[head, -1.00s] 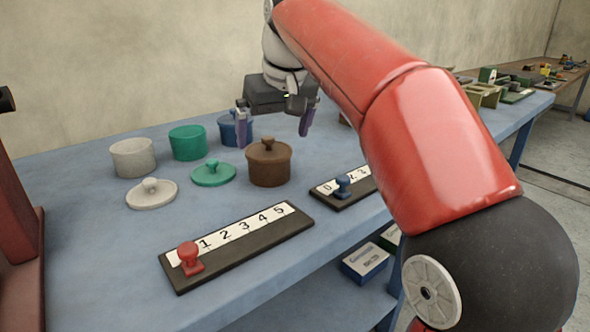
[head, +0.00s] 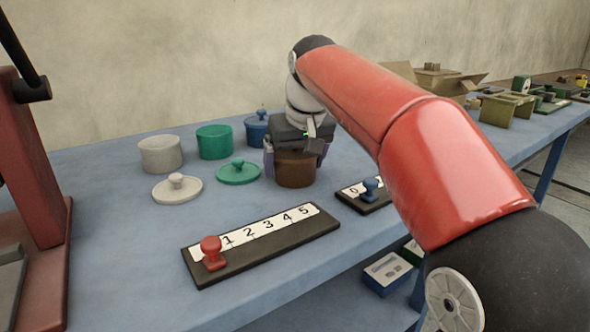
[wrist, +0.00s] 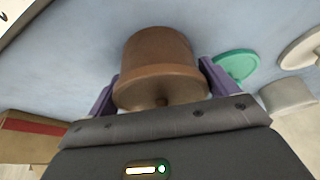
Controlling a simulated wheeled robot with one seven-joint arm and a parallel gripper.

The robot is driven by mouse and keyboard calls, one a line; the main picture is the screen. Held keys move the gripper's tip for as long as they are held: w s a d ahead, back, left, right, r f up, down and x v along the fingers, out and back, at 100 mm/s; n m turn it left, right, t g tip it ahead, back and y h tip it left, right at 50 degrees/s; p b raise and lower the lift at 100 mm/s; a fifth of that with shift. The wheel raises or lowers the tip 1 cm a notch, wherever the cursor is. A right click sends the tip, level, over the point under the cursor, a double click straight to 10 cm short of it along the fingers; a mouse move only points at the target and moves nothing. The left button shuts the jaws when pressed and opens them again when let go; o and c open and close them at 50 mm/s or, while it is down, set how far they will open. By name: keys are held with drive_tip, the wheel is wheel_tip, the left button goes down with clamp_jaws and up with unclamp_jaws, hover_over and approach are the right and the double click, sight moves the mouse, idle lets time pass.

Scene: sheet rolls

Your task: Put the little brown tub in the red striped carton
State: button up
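The brown tub (head: 295,172) stands upright on the blue table; its lid and knob show in the wrist view (wrist: 160,75). My gripper (head: 296,160) is lowered over it from above, one purple finger on each side. The fingers look open around the tub, very close to its lid; I cannot tell whether they touch it. A brown carton with a red stripe (wrist: 32,135) shows at the lower left of the wrist view. In the head view an open cardboard carton (head: 455,85) stands behind my arm, partly hidden, with no stripe visible.
A white tub (head: 160,154), a green tub (head: 214,142) and a lidded blue tub (head: 256,130) stand nearby. A white lid (head: 177,189) and a green lid (head: 238,173) lie in front. A numbered board (head: 262,243) with a red knob and a smaller board (head: 362,197) lie nearer the edge.

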drive_tip(key=c, duration=0.6)
drive_tip(key=shift+o, duration=0.2)
